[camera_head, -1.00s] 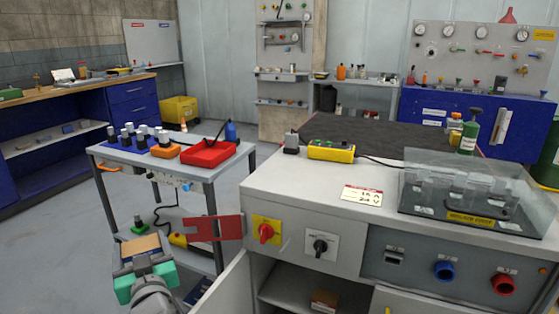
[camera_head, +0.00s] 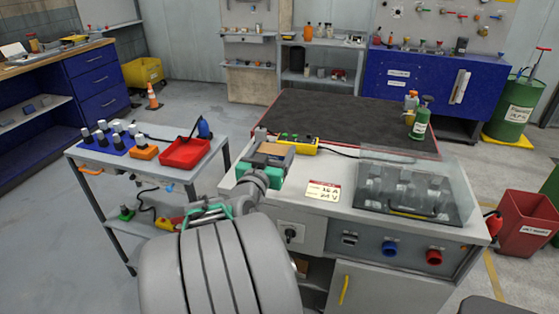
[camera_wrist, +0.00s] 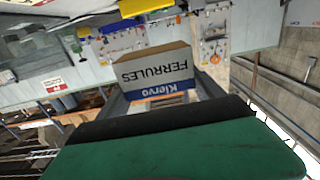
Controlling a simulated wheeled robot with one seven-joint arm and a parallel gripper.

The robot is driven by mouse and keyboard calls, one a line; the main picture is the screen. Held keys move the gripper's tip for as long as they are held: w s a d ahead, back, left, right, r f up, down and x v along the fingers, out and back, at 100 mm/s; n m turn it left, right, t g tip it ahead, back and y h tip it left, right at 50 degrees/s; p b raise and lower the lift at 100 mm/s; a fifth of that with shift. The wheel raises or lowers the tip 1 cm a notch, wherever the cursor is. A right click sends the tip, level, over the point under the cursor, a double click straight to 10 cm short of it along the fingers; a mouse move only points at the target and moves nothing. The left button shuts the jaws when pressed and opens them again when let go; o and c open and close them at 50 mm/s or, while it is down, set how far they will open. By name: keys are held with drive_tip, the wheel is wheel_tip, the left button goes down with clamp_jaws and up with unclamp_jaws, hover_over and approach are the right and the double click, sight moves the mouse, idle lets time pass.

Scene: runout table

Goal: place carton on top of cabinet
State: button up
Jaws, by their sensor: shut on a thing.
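The carton, a small box with a brown top (camera_head: 277,149), is held in my gripper (camera_head: 272,155). In the wrist view the carton (camera_wrist: 152,72) shows a white and blue face reading "Klervo FERRULES", upside down, between the two grey fingers. My gripper is shut on it. The cabinet (camera_head: 300,188) is a light grey unit with switches and sockets on its front. In the head view the carton appears over the back left part of the cabinet top. I cannot tell whether it touches the top. My arm hides the cabinet's left front.
A yellow control box (camera_head: 303,144) with a cable is just behind the carton. A label card (camera_head: 323,190) and a clear cover (camera_head: 415,188) occupy the cabinet top to the right. A trolley with a red tray (camera_head: 184,154) stands left. A dark mat (camera_head: 345,118) lies behind.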

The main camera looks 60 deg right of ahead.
sight(275, 148)
drive_tip(key=d, duration=0.1)
drive_tip(key=w+d+f, duration=0.1)
drive_tip(key=d, duration=0.1)
drive_tip(key=w+d+f, duration=0.1)
drive_tip(key=shift+d+f, duration=0.15)
drive_tip(key=shift+d, duration=0.15)
drive_tip(key=d+f, duration=0.1)
drive_tip(key=w+d+f, duration=0.1)
drive_tip(key=f, duration=0.1)
drive_tip(key=w+d+f, duration=0.1)
drive_tip(key=d+f, duration=0.1)
drive_tip(key=shift+f, duration=0.25)
wheel_tip(275, 148, down, 3)
drive_tip(key=shift+r, duration=0.1)
drive_tip(key=shift+f, duration=0.4)
drive_tip(key=o, duration=1.5)
drive_tip(key=shift+o, duration=0.2)
drive_tip(key=shift+r, duration=0.1)
